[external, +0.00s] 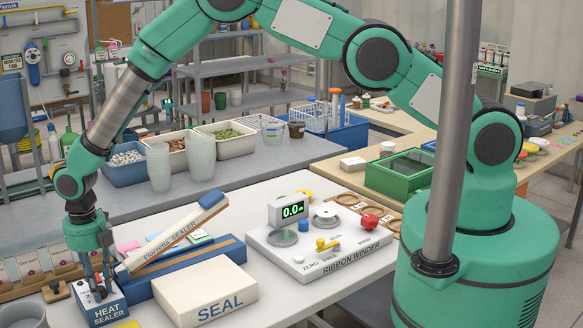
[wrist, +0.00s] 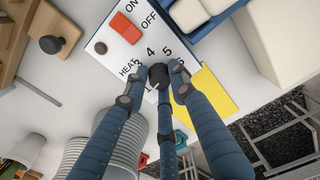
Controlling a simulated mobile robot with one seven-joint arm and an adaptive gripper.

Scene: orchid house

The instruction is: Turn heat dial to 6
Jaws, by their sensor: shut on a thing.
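The heat sealer's control box (external: 108,312), white-topped with a blue front, stands at the lower left of the external view. In the wrist view its white panel (wrist: 112,52) carries a HEAT scale and a red ON/OFF switch (wrist: 124,27). The dark heat dial (wrist: 158,74) sits among the scale's numbers; 4 and 5 are readable and others are partly covered. My gripper (wrist: 160,80) points down at the panel, its blue-grey fingers shut around the dial. The fingers hide part of the scale, and I cannot tell which number the dial points to.
The hinged sealer arm (external: 170,240) is raised just right of the box, beside a white SEAL block (external: 205,290). A ribbon winder (external: 318,255) stands farther right. A yellow sheet (wrist: 212,90) lies by the panel. A wooden piece with a dark knob (wrist: 48,44) is nearby.

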